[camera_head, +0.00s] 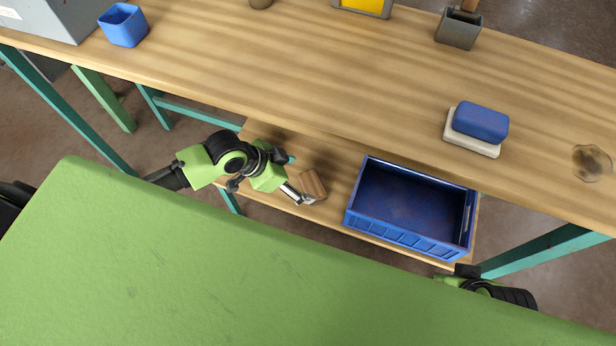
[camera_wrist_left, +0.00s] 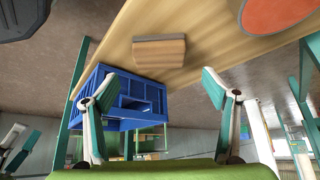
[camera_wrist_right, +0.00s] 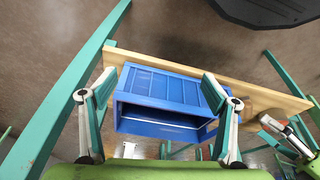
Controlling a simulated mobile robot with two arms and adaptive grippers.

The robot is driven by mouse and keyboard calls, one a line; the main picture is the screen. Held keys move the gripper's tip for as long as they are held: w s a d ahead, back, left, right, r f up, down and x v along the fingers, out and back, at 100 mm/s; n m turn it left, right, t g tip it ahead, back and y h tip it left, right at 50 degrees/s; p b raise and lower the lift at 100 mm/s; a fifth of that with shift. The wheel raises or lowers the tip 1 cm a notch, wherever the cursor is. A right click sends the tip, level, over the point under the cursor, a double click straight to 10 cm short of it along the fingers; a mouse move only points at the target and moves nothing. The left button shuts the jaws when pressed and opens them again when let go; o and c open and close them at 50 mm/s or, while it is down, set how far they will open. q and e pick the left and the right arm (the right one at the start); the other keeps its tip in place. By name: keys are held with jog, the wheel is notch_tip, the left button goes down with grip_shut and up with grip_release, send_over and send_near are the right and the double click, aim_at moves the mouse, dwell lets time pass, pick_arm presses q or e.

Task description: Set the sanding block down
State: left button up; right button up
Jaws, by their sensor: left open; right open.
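The sanding block (camera_head: 313,184), a tan block with a grey side, rests on the lower wooden shelf, left of the blue crate (camera_head: 404,240). It also shows in the left wrist view (camera_wrist_left: 160,50), beyond my fingertips and clear of them. My left gripper (camera_head: 298,180) is open and empty, just left of the block. It also shows in its own wrist view (camera_wrist_left: 158,78), with its fingers wide apart. My right gripper (camera_wrist_right: 158,98) is open and empty in its wrist view, facing the crate (camera_wrist_right: 165,87). In the head view it is mostly hidden near the right end of the shelf.
The workbench top (camera_head: 300,70) overhangs the shelf. On it are a blue-and-cream block (camera_head: 480,122), a grey cup (camera_head: 459,30) and a blue cup (camera_head: 123,25). An orange disc (camera_wrist_left: 275,10) lies on the shelf in the left wrist view. Teal legs flank the shelf.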

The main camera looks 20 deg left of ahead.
pick_arm(q)
jog(key=shift+s+d+r+n, duration=1)
jog(key=shift+s+r, duration=0.4)
jog(key=shift+s, duration=1.35)
jog(key=s+a+f+n+g+y, duration=0.1)
jog(key=s+a+n+y, duration=0.3)
jog(key=s, duration=0.5)
jog(key=shift+a+n+y+p, duration=0.35)
jog(key=shift+a+n, duration=0.35)
jog(key=shift+a, duration=0.4)
pick_arm(e)
jog(key=x, duration=0.3)
pick_arm(q)
jog(key=shift+w+f, duration=0.1)
jog(key=shift+f, duration=0.1)
pick_arm(e)
jog(key=shift+a, duration=0.1)
